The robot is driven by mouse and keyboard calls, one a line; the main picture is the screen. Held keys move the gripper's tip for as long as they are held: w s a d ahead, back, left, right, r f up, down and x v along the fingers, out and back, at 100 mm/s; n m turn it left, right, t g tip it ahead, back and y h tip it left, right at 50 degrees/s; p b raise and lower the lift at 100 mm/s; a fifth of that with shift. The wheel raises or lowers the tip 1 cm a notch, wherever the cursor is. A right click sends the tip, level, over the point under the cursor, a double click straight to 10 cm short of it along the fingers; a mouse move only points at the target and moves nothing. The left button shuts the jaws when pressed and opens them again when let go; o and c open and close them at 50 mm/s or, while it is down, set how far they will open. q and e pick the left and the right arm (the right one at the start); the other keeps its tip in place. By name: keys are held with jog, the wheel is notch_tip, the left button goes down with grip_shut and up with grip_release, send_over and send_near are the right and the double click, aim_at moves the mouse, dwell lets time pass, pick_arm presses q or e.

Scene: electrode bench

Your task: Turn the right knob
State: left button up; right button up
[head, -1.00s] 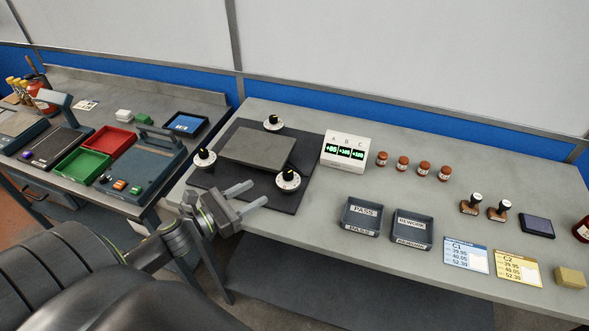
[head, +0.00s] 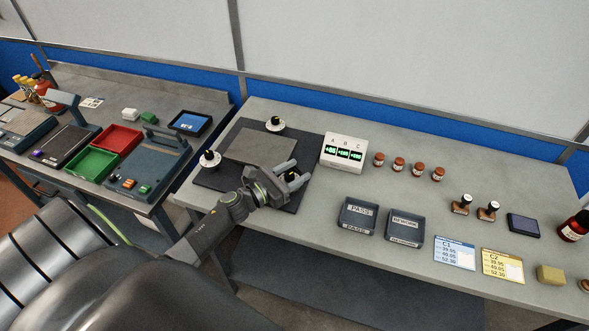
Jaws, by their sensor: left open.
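Three black knobs on white dials stand around a grey plate (head: 262,146) on a dark mat (head: 208,178). One knob (head: 274,124) is at the back and one (head: 210,160) at the left. The right knob (head: 292,178) is largely hidden by my left gripper (head: 298,172). That gripper is open, with its fingers on either side of the knob; I cannot tell whether they touch it. A white display box (head: 344,152) marked A, B, C shows green digits too small to read surely. My right gripper is not in view.
Dark PASS (head: 358,227) and REWORK (head: 404,240) trays stand right of the mat. Several brown-red jars (head: 398,164), two stamps (head: 488,211) and two cards (head: 455,252) lie farther right. A second bench with red (head: 118,138) and green trays stands at the left.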

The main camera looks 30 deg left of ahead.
pick_arm(q)
jog(key=c, duration=1)
jog(key=shift+y, duration=0.3)
jog(key=shift+f+n+y+b, duration=0.1)
jog(key=shift+n+y+b, duration=0.2)
jog(key=shift+n+b, duration=0.15)
jog(key=shift+a+n+t+y+b, duration=0.15)
jog(key=shift+n+t+y+b, duration=0.5)
jog(key=shift+y, duration=0.95)
jog(key=shift+w+a+n+y+b, duration=0.1)
jog(key=shift+n+y+b, duration=0.45)
jog(key=shift+n+y, duration=0.55)
jog(key=shift+a+n+g+y+b, duration=0.15)
jog(key=shift+n+g+y+b, duration=0.25)
jog(key=shift+n+y, duration=0.75)
jog(key=shift+m+y, duration=0.35)
